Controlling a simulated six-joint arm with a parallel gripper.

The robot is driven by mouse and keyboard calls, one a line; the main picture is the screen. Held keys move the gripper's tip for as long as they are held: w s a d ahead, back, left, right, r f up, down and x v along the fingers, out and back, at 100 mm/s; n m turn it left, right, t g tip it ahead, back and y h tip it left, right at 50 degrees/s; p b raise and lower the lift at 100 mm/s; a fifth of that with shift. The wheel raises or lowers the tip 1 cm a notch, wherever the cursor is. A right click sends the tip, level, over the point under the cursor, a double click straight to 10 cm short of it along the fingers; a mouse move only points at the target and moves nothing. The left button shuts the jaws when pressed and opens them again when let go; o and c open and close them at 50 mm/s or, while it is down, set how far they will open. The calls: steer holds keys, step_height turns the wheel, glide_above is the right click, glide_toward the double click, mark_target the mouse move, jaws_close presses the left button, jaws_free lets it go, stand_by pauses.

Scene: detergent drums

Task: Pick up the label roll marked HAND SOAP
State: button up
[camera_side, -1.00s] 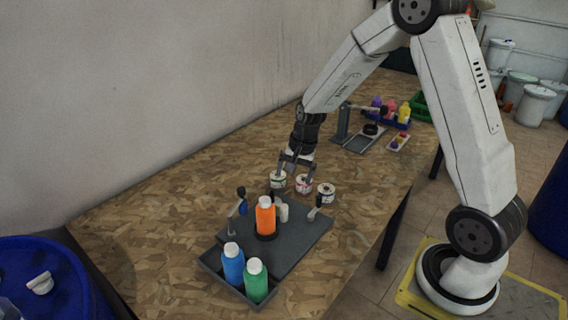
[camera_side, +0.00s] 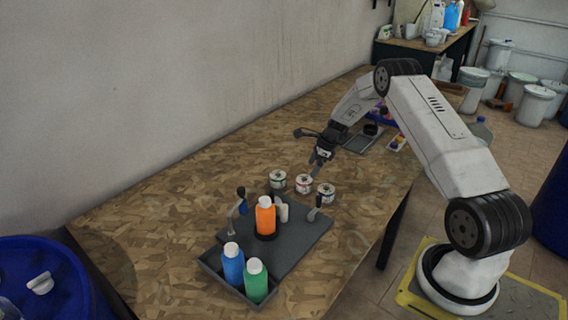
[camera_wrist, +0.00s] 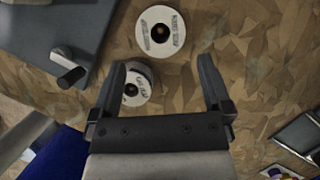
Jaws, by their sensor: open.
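Three white label rolls stand in a row on the table in the side view: a left one with green on it (camera_side: 277,180), a middle one with red (camera_side: 303,184) and a right one with dark marks (camera_side: 326,192). Their lettering is too small there to read. The wrist view shows one roll (camera_wrist: 163,34) beyond my fingertips and another (camera_wrist: 134,88) beside the left finger, partly hidden by it. Their print is too blurred to tell which is HAND SOAP. My gripper (camera_side: 308,150) is open, empty and tilted, above and behind the rolls; its fingers also show in the wrist view (camera_wrist: 162,64).
In front of the rolls is a grey station (camera_side: 298,245) with an orange bottle (camera_side: 266,217), and a tray with a blue bottle (camera_side: 233,267) and a green bottle (camera_side: 256,283). Another grey fixture (camera_side: 361,143) stands behind my gripper. The table left of the rolls is clear.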

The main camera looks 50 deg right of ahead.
mark_target(305, 180)
steer(key=shift+x, duration=1.35)
steer(key=shift+f, duration=0.1)
steer(key=shift+x, duration=2.5)
steer(key=shift+w, duration=0.1)
steer(key=c, duration=1.1)
steer(key=shift+r, duration=5)
